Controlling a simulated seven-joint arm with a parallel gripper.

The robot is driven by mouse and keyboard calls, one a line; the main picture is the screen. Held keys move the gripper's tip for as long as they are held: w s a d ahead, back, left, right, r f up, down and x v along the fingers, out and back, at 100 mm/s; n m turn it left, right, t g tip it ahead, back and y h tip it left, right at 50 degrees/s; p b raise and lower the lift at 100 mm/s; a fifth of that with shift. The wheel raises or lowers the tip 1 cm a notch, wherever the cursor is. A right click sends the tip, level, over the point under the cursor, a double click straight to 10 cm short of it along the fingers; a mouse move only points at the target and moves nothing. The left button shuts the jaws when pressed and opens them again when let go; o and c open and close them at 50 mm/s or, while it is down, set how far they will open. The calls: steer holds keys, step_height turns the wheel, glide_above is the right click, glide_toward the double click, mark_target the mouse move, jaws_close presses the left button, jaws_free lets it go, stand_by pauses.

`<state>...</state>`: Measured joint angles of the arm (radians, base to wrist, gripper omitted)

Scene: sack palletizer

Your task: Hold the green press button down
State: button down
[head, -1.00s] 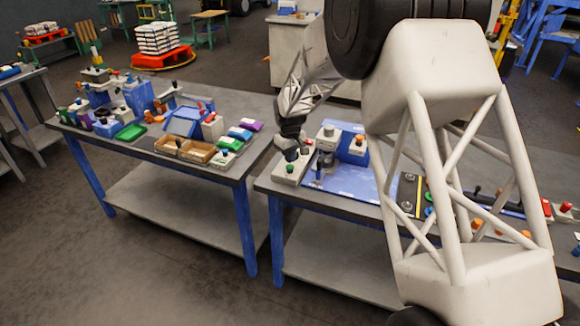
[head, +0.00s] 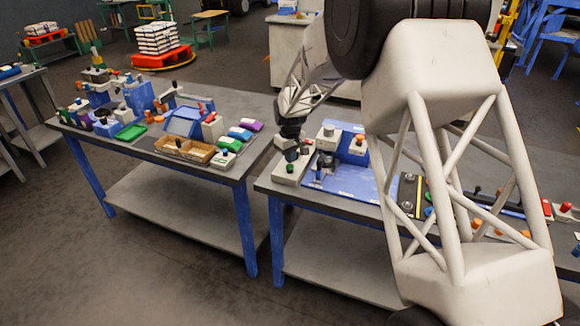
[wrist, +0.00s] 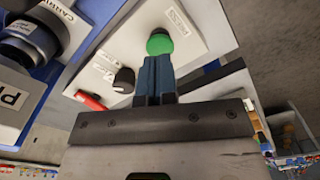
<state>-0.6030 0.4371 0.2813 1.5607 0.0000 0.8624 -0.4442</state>
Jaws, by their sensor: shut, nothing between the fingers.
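The green press button (wrist: 159,42) is a round green cap on a light panel (wrist: 195,22) in the wrist view. In the head view the button (head: 290,168) shows small on a light box at the left end of the right table. My gripper (wrist: 156,62) is shut and empty, its blue fingers side by side. The fingertips overlap the button's near edge in the wrist view; I cannot tell whether they touch it or whether it is pressed. In the head view my gripper (head: 291,152) is just above the button.
A black knob (wrist: 124,79) and a red part (wrist: 90,101) sit on the same panel beside the fingers. A blue station with a grey cylinder (head: 328,138) stands just right of the box. The left table (head: 160,160) holds many small items. A gap separates the two tables.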

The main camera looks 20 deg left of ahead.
mark_target(290, 166)
steer(key=shift+f, duration=0.1)
steer(key=shift+f, duration=1.45)
stand_by(0.9)
